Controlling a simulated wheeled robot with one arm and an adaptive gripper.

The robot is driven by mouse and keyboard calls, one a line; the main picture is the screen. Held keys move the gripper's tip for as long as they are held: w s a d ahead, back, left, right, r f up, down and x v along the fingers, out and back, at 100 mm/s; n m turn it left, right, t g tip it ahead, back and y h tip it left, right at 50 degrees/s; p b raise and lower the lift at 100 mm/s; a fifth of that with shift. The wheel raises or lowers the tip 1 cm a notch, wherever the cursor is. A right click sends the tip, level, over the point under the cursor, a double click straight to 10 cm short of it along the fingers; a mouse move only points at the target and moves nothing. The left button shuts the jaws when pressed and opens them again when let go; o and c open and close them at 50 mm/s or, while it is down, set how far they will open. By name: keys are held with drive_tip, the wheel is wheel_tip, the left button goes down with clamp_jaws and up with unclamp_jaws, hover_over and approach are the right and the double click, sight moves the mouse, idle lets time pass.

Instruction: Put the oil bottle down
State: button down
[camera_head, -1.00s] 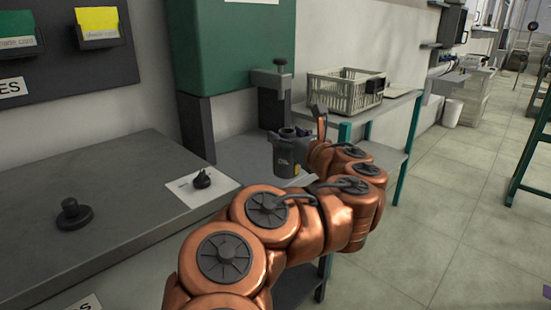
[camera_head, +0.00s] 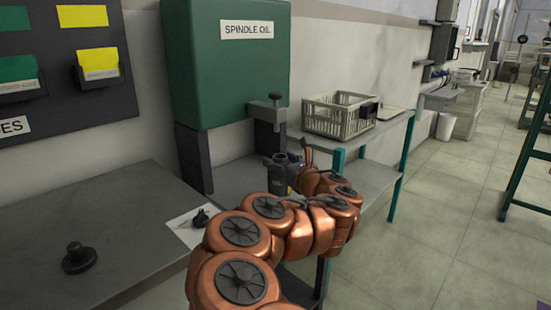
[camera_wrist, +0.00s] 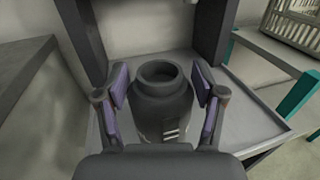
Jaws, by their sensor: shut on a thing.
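The oil bottle is a dark grey container with an open round neck; in the wrist view the bottle (camera_wrist: 160,95) stands upright between the two purple-padded fingers of my gripper (camera_wrist: 160,108). My gripper is shut on it. In the head view the bottle (camera_head: 279,176) is small and partly hidden by my gripper (camera_head: 290,172). It is in front of the green spindle oil cabinet (camera_head: 232,75), over or on the grey shelf (camera_head: 235,182) below it. I cannot tell whether its base touches the shelf.
A dark tap-like fixture (camera_head: 267,112) is above and behind the bottle. A cream crate (camera_head: 338,118) stands on the side table at right. A grey bench (camera_head: 90,235) with a black knob (camera_head: 78,257) and a white card (camera_head: 186,226) lies at left.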

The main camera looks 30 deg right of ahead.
drive_tip(key=w+d+f, duration=0.4)
drive_tip(key=w, duration=0.4)
drive_tip(key=shift+f, duration=0.15)
idle(0.5)
drive_tip(key=shift+f+b, duration=0.2)
drive_tip(key=shift+b, duration=0.15)
drive_tip(key=shift+c, duration=0.6)
unclamp_jaws()
drive_tip(key=shift+r, duration=0.1)
